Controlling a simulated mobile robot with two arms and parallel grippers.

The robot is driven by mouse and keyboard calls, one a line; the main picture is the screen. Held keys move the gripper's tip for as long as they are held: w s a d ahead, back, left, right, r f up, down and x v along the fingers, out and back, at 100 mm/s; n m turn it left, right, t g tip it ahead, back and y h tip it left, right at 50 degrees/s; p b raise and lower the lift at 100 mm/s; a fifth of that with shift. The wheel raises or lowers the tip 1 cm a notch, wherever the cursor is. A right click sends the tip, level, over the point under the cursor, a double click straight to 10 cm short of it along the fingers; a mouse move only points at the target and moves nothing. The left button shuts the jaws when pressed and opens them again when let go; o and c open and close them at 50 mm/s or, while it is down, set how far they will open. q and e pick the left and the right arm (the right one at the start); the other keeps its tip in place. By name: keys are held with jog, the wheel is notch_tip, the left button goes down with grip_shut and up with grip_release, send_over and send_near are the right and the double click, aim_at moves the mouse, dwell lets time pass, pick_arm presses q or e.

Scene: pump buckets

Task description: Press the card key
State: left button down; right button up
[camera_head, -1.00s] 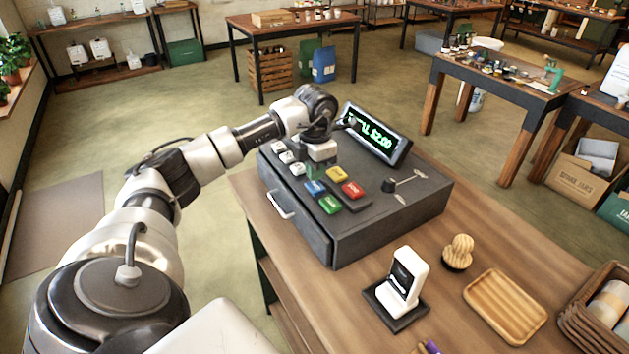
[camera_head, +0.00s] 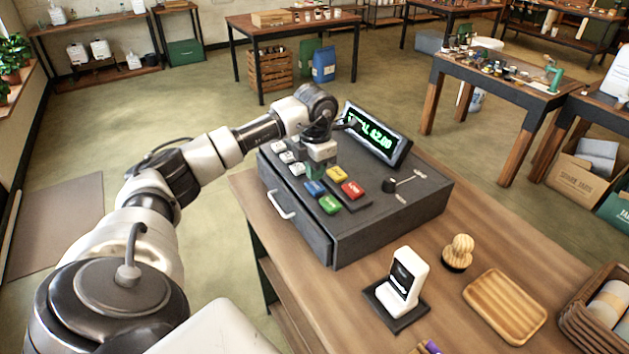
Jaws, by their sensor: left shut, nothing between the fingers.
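A dark grey cash register (camera_head: 350,215) stands on the wooden counter. It has coloured keys: blue (camera_head: 314,188), green (camera_head: 330,205), yellow (camera_head: 337,174) and red (camera_head: 353,190). The key labels are too small to read surely, so I cannot tell which is the card key. The display (camera_head: 376,137) is lit with green text. My right gripper is not in view.
White keys (camera_head: 289,157) sit left of the gripper. A white card reader (camera_head: 403,280), a wooden brush (camera_head: 458,252), a wooden tray (camera_head: 505,307) and a basket (camera_head: 590,320) stand on the counter in front.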

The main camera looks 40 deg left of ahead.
aim_at(315, 185)
pick_arm(q)
jog(key=shift+f+b, duration=0.85)
jog(key=shift+f, duration=0.5)
dwell(0.6)
jog(key=shift+r, duration=0.1)
jog(key=shift+r+p, duration=2.65)
jog(key=shift+r, duration=0.85)
jog(key=shift+f, duration=0.1)
